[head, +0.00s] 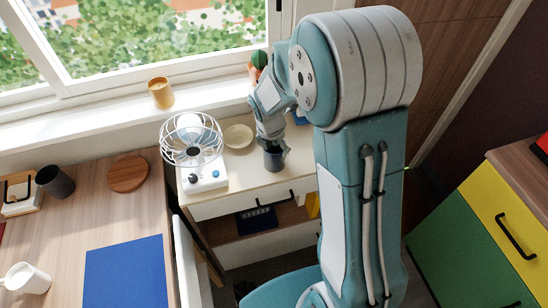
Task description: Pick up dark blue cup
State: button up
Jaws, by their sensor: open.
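A dark cup (273,160), dark blue-grey in this light, stands upright on the cream top of a small cabinet (236,168). My gripper (273,144) points down at the cup's rim from above. Its fingers are open and small in view; I cannot tell whether they touch the cup or reach around its rim. The gripper hides part of the cup's top.
A white fan (196,150) and a shallow beige bowl (238,136) stand left of the cup. A cactus (259,67) is behind my arm. A second dark cup (55,182) and a white mug (27,278) are on the wooden desk (125,215).

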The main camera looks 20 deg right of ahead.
jog(key=shift+d+f, duration=0.25)
jog(key=shift+f, duration=0.35)
jog(key=shift+d+r, duration=0.1)
jog(key=c, duration=0.9)
jog(key=shift+a, duration=0.25)
jog(key=shift+c, duration=0.2)
jog(key=shift+r, duration=0.1)
